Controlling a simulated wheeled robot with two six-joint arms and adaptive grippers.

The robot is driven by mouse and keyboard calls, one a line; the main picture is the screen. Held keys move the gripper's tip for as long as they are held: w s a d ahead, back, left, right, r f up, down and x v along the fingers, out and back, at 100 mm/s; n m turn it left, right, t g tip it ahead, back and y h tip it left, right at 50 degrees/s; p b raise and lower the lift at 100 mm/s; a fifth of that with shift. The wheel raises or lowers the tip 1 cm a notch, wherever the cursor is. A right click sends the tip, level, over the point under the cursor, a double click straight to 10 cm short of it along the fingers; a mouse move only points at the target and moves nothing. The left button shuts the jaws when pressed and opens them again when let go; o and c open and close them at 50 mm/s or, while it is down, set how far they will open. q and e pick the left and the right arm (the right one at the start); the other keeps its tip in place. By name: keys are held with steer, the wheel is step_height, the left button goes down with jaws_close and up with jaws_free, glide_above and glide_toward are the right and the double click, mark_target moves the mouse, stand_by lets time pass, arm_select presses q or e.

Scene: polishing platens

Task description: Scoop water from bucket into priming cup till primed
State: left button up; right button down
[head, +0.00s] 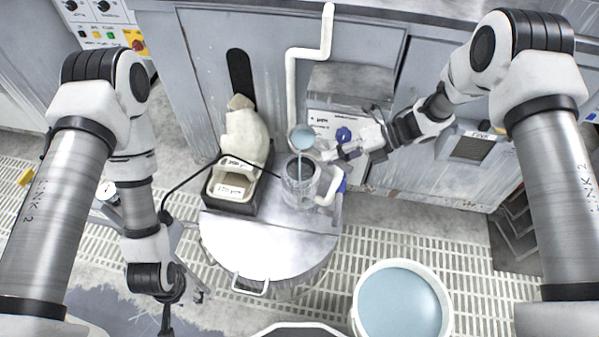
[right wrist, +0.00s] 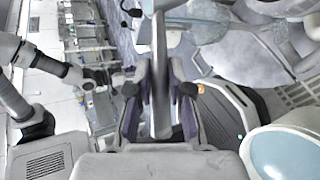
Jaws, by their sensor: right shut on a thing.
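My right gripper (head: 345,152) is shut on the handle of a scoop; the handle (right wrist: 160,80) shows between the fingers in the right wrist view. The scoop's round bowl (head: 301,136) holds blue water and is above the clear priming cup (head: 299,184). A thin pale-blue stream runs from the bowl down into the cup. The cup stands on the round metal drum top; its water level is hard to tell. The white bucket (head: 447,307) of blue water stands at the lower right, also in the right wrist view (right wrist: 248,150). My left gripper (head: 178,296) hangs low at the left, its fingers unclear.
The round drum top (head: 262,250) has free room in front of the cup. A dark-based device with a pale cover (head: 243,140) stands left of the cup. A white bent pipe (head: 291,80) rises behind it.

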steer(key=shift+s+f+n+t+b, duration=0.15)
steer(key=shift+f+n+t+b, duration=0.15)
steer(key=shift+f+b, duration=0.6)
stand_by(0.7)
steer(key=shift+s+f+n+t+h+b, duration=0.15)
steer(key=shift+f+n+t+b, duration=0.15)
steer(key=shift+f, duration=0.25)
steer(key=shift+s+f+n+t+h+b, duration=0.1)
steer(key=shift+f+n+t+h+b, duration=0.15)
steer(key=shift+f, duration=0.3)
stand_by(1.3)
steer(key=shift+f+n+t+b, duration=0.35)
steer(key=shift+f+t+b, duration=0.2)
steer(key=shift+f+b, duration=0.4)
stand_by(1.2)
steer(key=shift+s+a+n+t+b, duration=0.1)
steer(key=shift+n+t+b, duration=0.3)
steer(key=shift+b, duration=0.35)
stand_by(1.1)
